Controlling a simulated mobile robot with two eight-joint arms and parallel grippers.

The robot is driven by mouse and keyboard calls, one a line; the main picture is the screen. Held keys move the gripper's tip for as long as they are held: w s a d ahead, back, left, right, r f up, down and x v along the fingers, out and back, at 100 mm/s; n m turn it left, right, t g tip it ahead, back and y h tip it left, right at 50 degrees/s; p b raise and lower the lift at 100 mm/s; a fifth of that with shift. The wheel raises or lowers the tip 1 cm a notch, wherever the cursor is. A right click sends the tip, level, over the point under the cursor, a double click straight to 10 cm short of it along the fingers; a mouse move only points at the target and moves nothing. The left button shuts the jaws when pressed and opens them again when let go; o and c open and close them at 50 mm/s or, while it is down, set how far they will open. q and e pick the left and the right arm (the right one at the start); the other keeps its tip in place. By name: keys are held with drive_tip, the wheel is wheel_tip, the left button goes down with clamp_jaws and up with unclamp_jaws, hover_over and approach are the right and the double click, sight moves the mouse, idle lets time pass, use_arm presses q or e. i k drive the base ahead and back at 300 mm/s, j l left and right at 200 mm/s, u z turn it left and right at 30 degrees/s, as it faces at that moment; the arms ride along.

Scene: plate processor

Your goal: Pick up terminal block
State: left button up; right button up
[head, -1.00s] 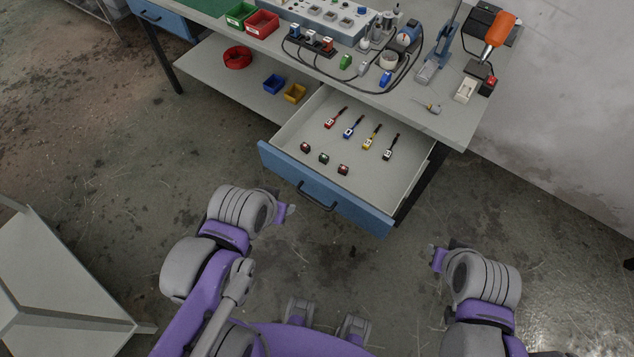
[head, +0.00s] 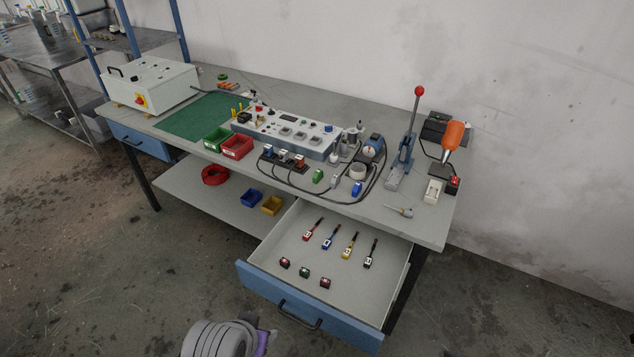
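I cannot tell for certain which part is the terminal block. On the bench top are a small green block (head: 318,175), a grey block (head: 336,181) and a blue block (head: 357,189). In the open drawer (head: 345,296) lie three small dark blocks with coloured tops: a red one (head: 285,263), a green one (head: 304,272) and another red one (head: 325,283). My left gripper (head: 264,343) shows only partly at the bottom edge, in front of the drawer and apart from all blocks. Its fingers are not clear. My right gripper is out of view.
Several coloured-handled tools, one blue (head: 331,236), lie in the drawer. A control box (head: 285,133), green bin (head: 217,140), red bin (head: 237,147), lever press (head: 405,160) and black cables crowd the bench. A screwdriver (head: 400,211) lies near the front right edge.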

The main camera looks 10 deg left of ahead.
sight(318, 176)
drive_tip(key=i+j, duration=0.1)
drive_tip(key=j, duration=0.4)
drive_tip(key=i+j, duration=0.1)
drive_tip(key=j, duration=0.4)
drive_tip(key=i+j, duration=0.1)
drive_tip(key=j, duration=0.35)
drive_tip(key=i+j, duration=0.15)
drive_tip(key=j, duration=0.2)
drive_tip(key=i+j, duration=0.15)
drive_tip(key=j, duration=0.15)
drive_tip(key=i+j+z, duration=0.1)
drive_tip(key=j, duration=0.25)
drive_tip(key=i+j, duration=0.25)
drive_tip(key=i+z, duration=0.05)
drive_tip(key=i, duration=0.05)
